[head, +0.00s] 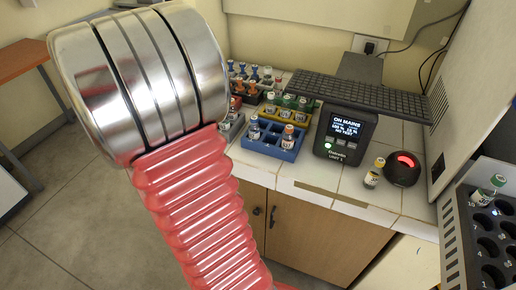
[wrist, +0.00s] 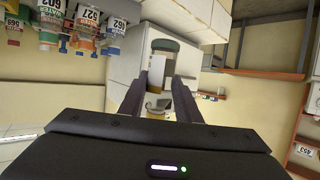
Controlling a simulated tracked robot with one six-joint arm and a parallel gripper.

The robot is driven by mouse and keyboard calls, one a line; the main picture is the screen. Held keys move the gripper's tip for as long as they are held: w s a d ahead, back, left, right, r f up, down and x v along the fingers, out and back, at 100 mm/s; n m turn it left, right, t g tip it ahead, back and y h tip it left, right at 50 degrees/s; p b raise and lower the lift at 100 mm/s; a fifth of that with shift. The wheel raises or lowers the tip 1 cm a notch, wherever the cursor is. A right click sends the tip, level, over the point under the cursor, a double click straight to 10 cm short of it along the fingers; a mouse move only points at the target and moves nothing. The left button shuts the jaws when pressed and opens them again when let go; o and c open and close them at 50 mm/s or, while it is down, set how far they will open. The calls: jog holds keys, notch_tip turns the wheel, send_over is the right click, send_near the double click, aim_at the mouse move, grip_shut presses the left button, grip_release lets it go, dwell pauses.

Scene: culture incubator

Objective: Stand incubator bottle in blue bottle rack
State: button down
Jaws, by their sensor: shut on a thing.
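My gripper (wrist: 166,80) is shut on a bottle (wrist: 158,62) with a dark green cap and a pale label in the wrist view. The fingers lie on either side of the bottle, and they hide part of it. In the head view my arm covers the left foreground, and neither the gripper nor the held bottle can be made out. The blue bottle rack (head: 262,151) stands on the tiled counter in the head view. One bottle (head: 254,129) with a blue-grey cap and one (head: 288,137) with an orange-brown body stand in it; other compartments look empty.
A yellow rack (head: 268,117) with bottles stands behind the blue one. A black display unit (head: 345,132) is to its right. A yellow-capped bottle (head: 374,173) and a red-lit dome (head: 402,169) stand farther right. A grey holed rack (head: 474,236) holds a green-capped bottle (head: 488,191).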

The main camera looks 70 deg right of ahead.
jog(key=s+d+m+g+h, duration=0.1)
jog(key=s+d+m+g, duration=0.2)
jog(key=s+d, duration=0.35)
jog(key=s+d+m+g+h, duration=0.1)
jog(key=s+d+m+g, duration=0.2)
jog(key=s, duration=0.7)
jog(key=m+g, duration=0.4)
jog(key=g, duration=0.2)
send_over(270, 134)
jog(key=s+a, duration=0.1)
jog(key=a, duration=0.2)
jog(key=shift+f, duration=0.15)
jog(key=shift+f, duration=2.8)
jog(key=shift+f, duration=0.1)
jog(key=shift+f, duration=2)
